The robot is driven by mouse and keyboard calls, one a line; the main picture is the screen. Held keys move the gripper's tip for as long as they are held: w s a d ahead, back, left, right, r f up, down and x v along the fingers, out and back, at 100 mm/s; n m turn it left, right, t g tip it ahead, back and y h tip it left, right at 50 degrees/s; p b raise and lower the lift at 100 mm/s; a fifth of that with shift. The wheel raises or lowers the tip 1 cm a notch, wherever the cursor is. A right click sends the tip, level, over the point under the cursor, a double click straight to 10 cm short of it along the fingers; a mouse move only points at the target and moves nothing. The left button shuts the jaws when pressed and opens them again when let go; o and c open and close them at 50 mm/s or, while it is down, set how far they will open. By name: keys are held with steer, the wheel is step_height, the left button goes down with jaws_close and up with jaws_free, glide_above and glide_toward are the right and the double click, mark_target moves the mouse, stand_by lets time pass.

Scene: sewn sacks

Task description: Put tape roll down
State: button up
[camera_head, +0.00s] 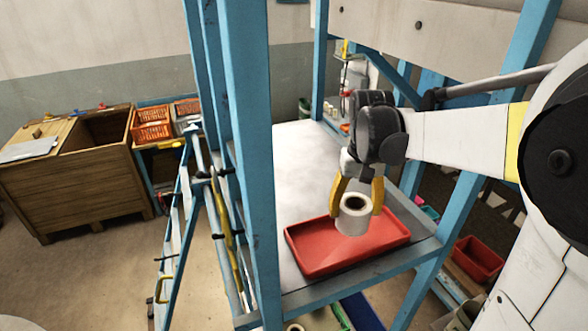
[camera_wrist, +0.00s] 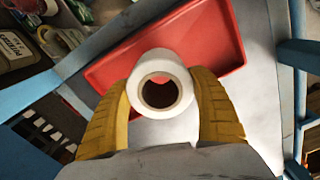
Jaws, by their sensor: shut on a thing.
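A white tape roll (camera_head: 353,216) is held between the yellow fingers of my gripper (camera_head: 357,204). In the wrist view the tape roll (camera_wrist: 160,97) sits between the two fingers (camera_wrist: 161,105), its dark hole facing the camera. A red tray (camera_head: 312,258) lies below on the grey shelf, and the roll appears over it in the head view. In the wrist view the red tray (camera_wrist: 215,40) shows behind the roll. I cannot tell exactly how far the roll is above the tray. No other item is visible in the tray.
A blue post (camera_head: 248,150) stands left of the tray, and another (camera_head: 440,235) stands right. The grey shelf (camera_head: 300,160) behind the tray is clear. A red bin (camera_head: 478,258) sits lower right. A wooden crate (camera_head: 80,180) and orange baskets (camera_head: 152,125) stand far left.

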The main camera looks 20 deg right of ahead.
steer(key=shift+w+a+f, duration=0.2)
steer(key=shift+w, duration=0.1)
steer(key=shift+f, duration=0.35)
step_height(320, 180, down, 3)
steer(key=shift+w+f+p, duration=0.1)
steer(key=shift+f+p, duration=0.1)
steer(key=shift+p, duration=0.15)
steer(key=shift+f, duration=0.15)
steer(key=o, duration=1.2)
steer(key=shift+o, duration=0.2)
